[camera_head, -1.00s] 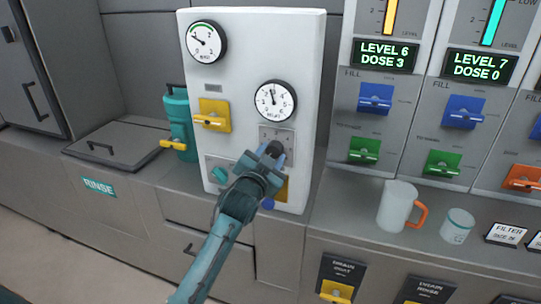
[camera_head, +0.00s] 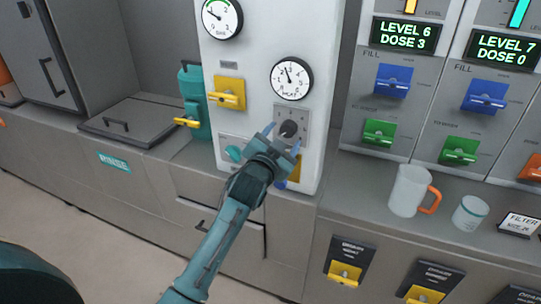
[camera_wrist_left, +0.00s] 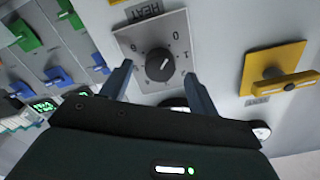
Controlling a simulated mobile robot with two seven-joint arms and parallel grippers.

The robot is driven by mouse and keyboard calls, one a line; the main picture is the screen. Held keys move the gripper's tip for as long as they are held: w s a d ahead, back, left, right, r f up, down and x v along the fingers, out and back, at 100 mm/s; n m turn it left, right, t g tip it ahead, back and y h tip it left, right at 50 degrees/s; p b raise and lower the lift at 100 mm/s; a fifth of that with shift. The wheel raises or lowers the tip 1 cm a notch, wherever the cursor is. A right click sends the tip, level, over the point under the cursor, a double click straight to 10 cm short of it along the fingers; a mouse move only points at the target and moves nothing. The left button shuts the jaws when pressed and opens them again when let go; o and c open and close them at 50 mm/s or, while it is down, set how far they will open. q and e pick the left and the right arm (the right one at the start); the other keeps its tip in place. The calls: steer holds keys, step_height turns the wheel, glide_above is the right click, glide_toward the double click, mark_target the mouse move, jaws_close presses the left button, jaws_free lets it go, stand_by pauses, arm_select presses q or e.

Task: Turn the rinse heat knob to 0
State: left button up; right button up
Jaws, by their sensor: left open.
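The heat knob (camera_head: 289,129) is a dark round knob on a grey plate on the white panel. In the left wrist view the knob (camera_wrist_left: 160,65) sits on its plate under the word HEAT, with small numbers around it, 0 among them; a pale pointer line shows on its face. My left gripper (camera_head: 282,138) is open in front of the plate. In the left wrist view its two fingers (camera_wrist_left: 156,85) stand apart on either side of the knob, with gaps between them and it. My right gripper is not in view.
Yellow handles (camera_head: 228,93) and a teal knob (camera_head: 234,154) sit on the same panel near my arm. Two dials, one above the heat knob (camera_head: 292,79), face out. A mug (camera_head: 407,191) and cup (camera_head: 470,213) stand on the counter at right.

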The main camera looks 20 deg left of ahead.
arm_select(q)
steer(key=s+b, duration=0.1)
steer(key=s, duration=1)
steer(key=shift+s+a, duration=0.15)
